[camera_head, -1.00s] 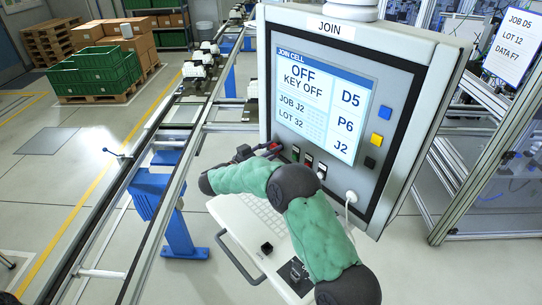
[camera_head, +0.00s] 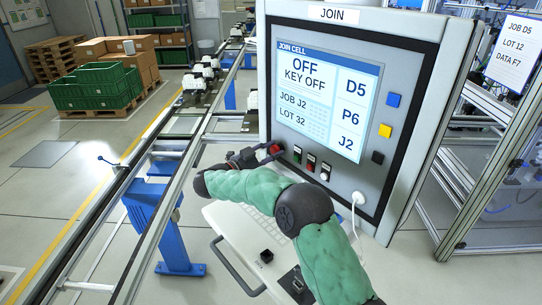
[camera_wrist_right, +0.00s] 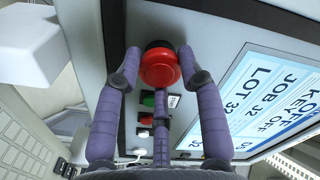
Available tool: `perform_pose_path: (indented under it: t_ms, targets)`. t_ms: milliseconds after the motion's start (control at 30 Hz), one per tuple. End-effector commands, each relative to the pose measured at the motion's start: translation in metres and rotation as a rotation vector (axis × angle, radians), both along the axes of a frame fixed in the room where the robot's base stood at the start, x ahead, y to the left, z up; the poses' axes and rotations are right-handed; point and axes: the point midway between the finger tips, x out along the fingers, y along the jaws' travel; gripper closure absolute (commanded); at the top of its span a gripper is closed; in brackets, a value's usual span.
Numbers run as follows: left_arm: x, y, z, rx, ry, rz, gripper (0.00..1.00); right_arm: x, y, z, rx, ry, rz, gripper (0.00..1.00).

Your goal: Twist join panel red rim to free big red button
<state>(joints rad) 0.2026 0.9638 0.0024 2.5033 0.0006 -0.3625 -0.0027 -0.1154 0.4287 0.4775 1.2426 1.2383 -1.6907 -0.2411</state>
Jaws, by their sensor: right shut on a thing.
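The JOIN panel (camera_head: 398,75) stands at the centre, its screen reading "OFF" and "KEY OFF". The big red button (camera_wrist_right: 158,69) sits at the panel's lower left and also shows in the head view (camera_head: 275,148). My right gripper (camera_wrist_right: 158,58) is shut on its red rim, with two purple fingers on opposite sides and a third finger below. In the head view the right gripper (camera_head: 250,156) reaches the button from the left, partly behind my green arm. Whether the rim is turned cannot be told. My left gripper is not in view.
Green, red and white controls sit beside the red button; the green one (camera_wrist_right: 149,98) is close to the third finger. A white keyboard shelf (camera_head: 222,217) juts out below. The conveyor rail (camera_head: 150,225) runs along the left. A white plug and cable (camera_head: 357,197) hang at the panel's lower right.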

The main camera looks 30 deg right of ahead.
Motion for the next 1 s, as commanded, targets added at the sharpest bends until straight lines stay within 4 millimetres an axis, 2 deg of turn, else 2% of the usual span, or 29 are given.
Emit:
perform_pose_path:
  t_ms: [267,300,367,767,867,1000]
  targets:
    - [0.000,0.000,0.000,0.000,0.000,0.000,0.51,0.000,-0.001,0.001,0.000,-0.002,-0.001,0.94]
    - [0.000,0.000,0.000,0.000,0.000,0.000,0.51,0.000,-0.001,0.001,0.000,-0.002,-0.001,0.52]
    - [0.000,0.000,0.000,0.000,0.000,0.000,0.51,0.000,-0.001,0.001,0.000,-0.002,-0.001,0.36]
    - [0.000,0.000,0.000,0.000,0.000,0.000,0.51,0.000,0.003,0.000,0.000,0.000,0.000,0.36]
    - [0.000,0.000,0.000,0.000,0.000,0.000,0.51,-0.002,0.014,0.000,-0.001,0.001,0.002,0.36]
    - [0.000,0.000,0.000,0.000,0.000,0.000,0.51,-0.006,0.038,0.000,-0.001,0.002,0.004,0.36]
